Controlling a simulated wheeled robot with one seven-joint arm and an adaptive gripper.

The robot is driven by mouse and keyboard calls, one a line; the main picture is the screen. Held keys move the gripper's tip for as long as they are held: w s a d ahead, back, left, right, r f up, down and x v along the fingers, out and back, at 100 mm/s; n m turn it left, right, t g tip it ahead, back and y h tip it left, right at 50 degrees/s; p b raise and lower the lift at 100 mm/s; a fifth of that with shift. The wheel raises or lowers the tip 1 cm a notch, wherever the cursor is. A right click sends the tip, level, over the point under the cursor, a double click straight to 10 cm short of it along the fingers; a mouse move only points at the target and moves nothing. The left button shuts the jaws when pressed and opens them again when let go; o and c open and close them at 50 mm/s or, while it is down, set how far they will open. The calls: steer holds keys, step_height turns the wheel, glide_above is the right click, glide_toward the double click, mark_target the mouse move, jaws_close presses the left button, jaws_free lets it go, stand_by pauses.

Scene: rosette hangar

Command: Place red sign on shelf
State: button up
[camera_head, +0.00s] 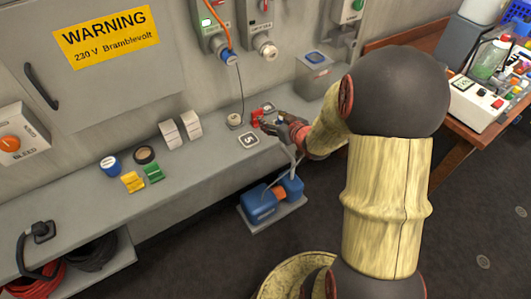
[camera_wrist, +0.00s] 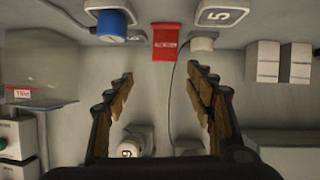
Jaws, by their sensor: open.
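The red sign (camera_wrist: 167,45), a small red tag with a pale strip of print, shows in the wrist view beyond and between my fingertips. It stands apart from both fingers. In the head view a red patch that looks like it (camera_head: 261,114) is at my fingertips, partly covered by them. My gripper (camera_wrist: 162,76) is open and empty; it is over the shelf in the head view (camera_head: 270,122). The grey shelf (camera_head: 205,165) runs along the wall. I cannot tell whether the sign lies flat or stands.
A clear box (camera_head: 313,67) is right.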

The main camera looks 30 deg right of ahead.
steer(key=s+a+r+m+g+h, duration=0.1)
steer(key=s+a+r+g, duration=0.1)
steer(key=s+a+r, duration=0.3)
steer(key=s+a+r+g+h, duration=0.1)
steer(key=s+a+r, duration=0.1)
steer(key=r, duration=0.5)
steer(key=s+a+r+g+y, duration=0.1)
steer(key=s+a+g, duration=0.1)
steer(key=s+a, duration=0.5)
steer(key=s+a+r+g+y, duration=0.1)
steer(key=s+a, duration=0.6)
steer(key=s, duration=0.7)
steer(key=shift+s+r+n+g+y, duration=0.3)
steer(key=shift+s+r+g, duration=0.05)
steer(key=shift+r+g, duration=0.4)
